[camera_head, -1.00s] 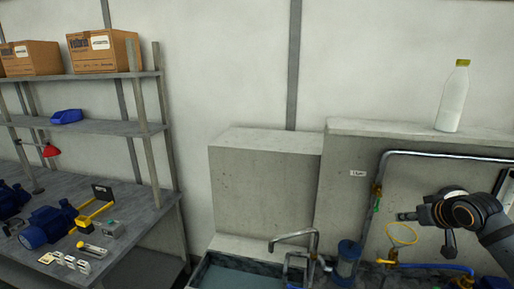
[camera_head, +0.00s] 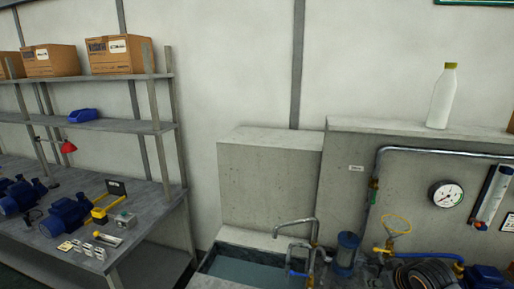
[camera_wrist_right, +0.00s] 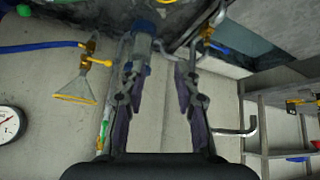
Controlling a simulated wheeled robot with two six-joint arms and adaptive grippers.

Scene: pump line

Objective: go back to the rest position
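My right gripper (camera_wrist_right: 157,78) shows in the right wrist view. Its two dark fingers are apart, with nothing held between them. The concrete wall and pipework of the pump line lie beyond the fingers. I cannot make out the right arm or gripper in the head view now. My left gripper is in neither current view.
A sink (camera_head: 248,268) with a metal tap (camera_head: 296,223) stands at the bottom middle. A blue filter (camera_head: 346,250), pipes, a gauge (camera_head: 447,194) and a coiled hose (camera_head: 426,274) are right. A bottle (camera_head: 441,98) stands on the ledge. A workbench (camera_head: 150,208) with pumps is left.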

